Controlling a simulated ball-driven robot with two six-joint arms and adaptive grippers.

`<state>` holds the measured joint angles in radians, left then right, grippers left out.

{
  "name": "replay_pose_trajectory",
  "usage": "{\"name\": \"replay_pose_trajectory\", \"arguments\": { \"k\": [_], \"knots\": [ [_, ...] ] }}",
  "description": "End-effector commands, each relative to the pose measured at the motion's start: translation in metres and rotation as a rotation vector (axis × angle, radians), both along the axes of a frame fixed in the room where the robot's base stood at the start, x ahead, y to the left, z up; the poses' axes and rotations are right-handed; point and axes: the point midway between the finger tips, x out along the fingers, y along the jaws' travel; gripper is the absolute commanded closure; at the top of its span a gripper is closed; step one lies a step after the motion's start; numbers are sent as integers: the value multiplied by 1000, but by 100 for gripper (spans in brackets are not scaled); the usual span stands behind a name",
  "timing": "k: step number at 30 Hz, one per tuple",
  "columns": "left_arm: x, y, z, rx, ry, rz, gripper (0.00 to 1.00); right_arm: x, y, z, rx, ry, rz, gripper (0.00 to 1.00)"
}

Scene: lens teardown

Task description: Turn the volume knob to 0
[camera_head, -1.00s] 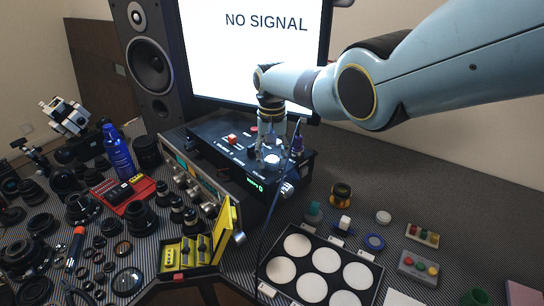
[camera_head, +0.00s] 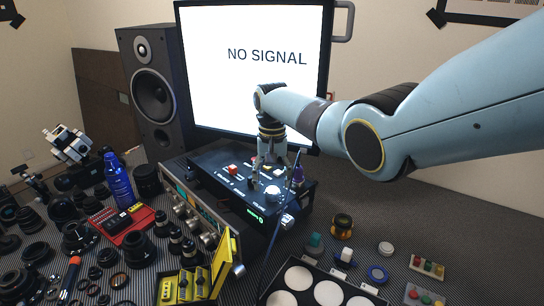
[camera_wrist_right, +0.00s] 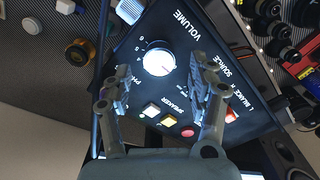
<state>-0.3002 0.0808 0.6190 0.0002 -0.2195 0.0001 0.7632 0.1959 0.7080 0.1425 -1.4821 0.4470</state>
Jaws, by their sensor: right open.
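The volume knob (camera_head: 272,192) is a round white knob on the top panel of a black box (camera_head: 222,188). In the right wrist view the knob (camera_wrist_right: 159,58) sits by the printed word VOLUME, with scale digits beside it. Its exact setting is too small to read. My right gripper (camera_head: 271,174) is above the panel, just behind the knob in the head view. In the wrist view the right gripper (camera_wrist_right: 158,92) is open and empty, its fingers apart with the knob ahead of the gap between them. My left gripper is not in view.
Coloured buttons (camera_wrist_right: 160,115) lie between the fingers on the panel. A monitor (camera_head: 255,65) and a speaker (camera_head: 150,85) stand behind. A yellow case (camera_head: 222,262) and lens parts crowd the left. A tray of white discs (camera_head: 325,292) lies in front right.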

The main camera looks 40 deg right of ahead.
Motion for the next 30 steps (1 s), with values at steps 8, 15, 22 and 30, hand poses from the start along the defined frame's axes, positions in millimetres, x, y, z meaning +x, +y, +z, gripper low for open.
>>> {"name": "replay_pose_trajectory", "arguments": {
  "k": [8,15,22,30],
  "knots": [
    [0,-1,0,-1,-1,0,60,1,0,63,-2,-2,1,41],
    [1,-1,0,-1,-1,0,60,0,0,88,0,1,0,41],
    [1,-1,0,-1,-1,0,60,0,0,90,0,1,1,41],
    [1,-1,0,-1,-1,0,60,0,0,90,0,1,1,41]
  ]
}}
